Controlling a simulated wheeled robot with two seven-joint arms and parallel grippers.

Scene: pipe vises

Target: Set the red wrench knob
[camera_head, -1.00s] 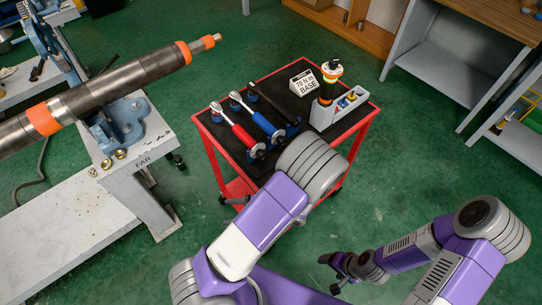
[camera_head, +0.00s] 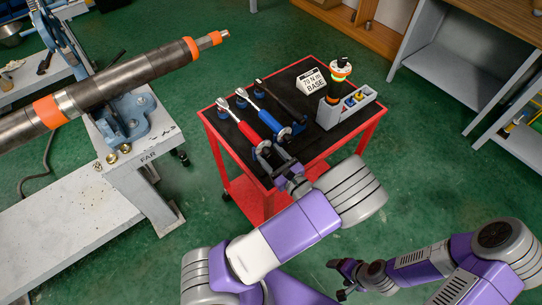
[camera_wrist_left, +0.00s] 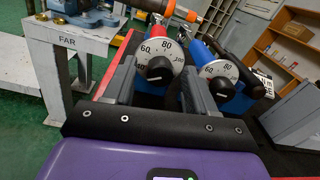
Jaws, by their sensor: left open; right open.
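The red wrench (camera_head: 243,132) lies on the cart with its dial end toward me. In the left wrist view its white dial (camera_wrist_left: 165,47) shows numbers from 40 to 100, with a black knob (camera_wrist_left: 158,71) at the centre. My left gripper (camera_head: 272,158) is open at that end. In the left wrist view its fingers (camera_wrist_left: 158,88) stand apart, one on each side of the knob, with no clear contact. I cannot read the knob's setting. My right gripper (camera_head: 340,279) is open and empty, low over the floor.
The blue wrench (camera_head: 264,114) lies close to the right, its dial (camera_wrist_left: 218,69) beside my right finger. A black wrench (camera_head: 276,97), a "70 N m BASE" sign (camera_head: 312,80) and a grey holder (camera_head: 346,109) share the red-edged cart (camera_head: 355,143). A pipe (camera_head: 120,80) rests in a vise at left.

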